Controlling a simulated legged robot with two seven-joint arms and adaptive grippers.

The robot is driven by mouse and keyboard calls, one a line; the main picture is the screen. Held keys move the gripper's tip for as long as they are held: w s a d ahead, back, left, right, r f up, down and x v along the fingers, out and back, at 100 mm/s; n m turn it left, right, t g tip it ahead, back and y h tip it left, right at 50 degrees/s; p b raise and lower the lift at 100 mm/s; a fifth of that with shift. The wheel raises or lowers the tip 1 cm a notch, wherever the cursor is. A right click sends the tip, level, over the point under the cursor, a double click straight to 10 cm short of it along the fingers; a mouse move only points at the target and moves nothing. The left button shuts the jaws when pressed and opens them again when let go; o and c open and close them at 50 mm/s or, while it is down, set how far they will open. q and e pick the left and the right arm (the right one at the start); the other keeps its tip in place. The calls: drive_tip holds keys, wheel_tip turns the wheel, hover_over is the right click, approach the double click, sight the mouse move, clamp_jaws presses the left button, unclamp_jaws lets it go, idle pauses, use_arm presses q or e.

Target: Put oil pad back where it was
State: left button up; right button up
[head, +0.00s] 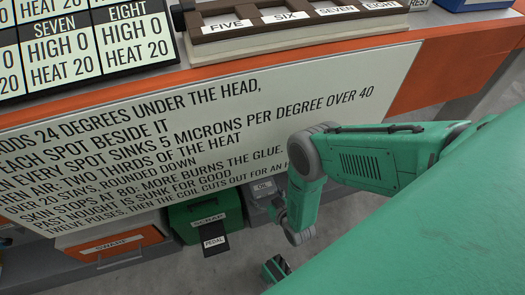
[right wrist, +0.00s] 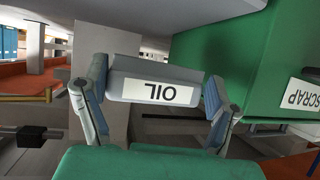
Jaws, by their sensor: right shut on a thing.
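The oil pad is a small grey block with a white label reading OIL. In the right wrist view the pad (right wrist: 155,86) sits between the two fingers of my right gripper (right wrist: 155,100), its label upside down. The fingers press on its two ends, so the gripper is shut on it. In the head view the pad (head: 263,187) is small, below the large text panel and right of the green scrap bin (head: 190,222). My right gripper (head: 275,206) is there too, partly hidden by my arm. My left gripper is not in view.
The scrap bin (right wrist: 225,60) is close to the right of the pad in the wrist view. A black pedal tab (head: 214,242) is in front of it. An orange drawer (head: 112,243) is to the left. The text panel (head: 230,120) hangs above. Open floor lies below.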

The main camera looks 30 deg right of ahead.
sight(266, 205)
wheel_tip(266, 205, down, 2)
drive_tip(key=shift+f+b, duration=0.25)
drive_tip(key=shift+b, duration=0.15)
wheel_tip(266, 205, down, 4)
drive_tip(key=shift+a+r+b, duration=0.1)
drive_tip(key=shift+r+b, duration=0.05)
drive_tip(key=shift+b, duration=1.1)
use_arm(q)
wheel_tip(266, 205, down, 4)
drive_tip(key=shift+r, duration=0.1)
use_arm(e)
drive_tip(key=shift+r, duration=0.1)
drive_tip(key=o, duration=1.6)
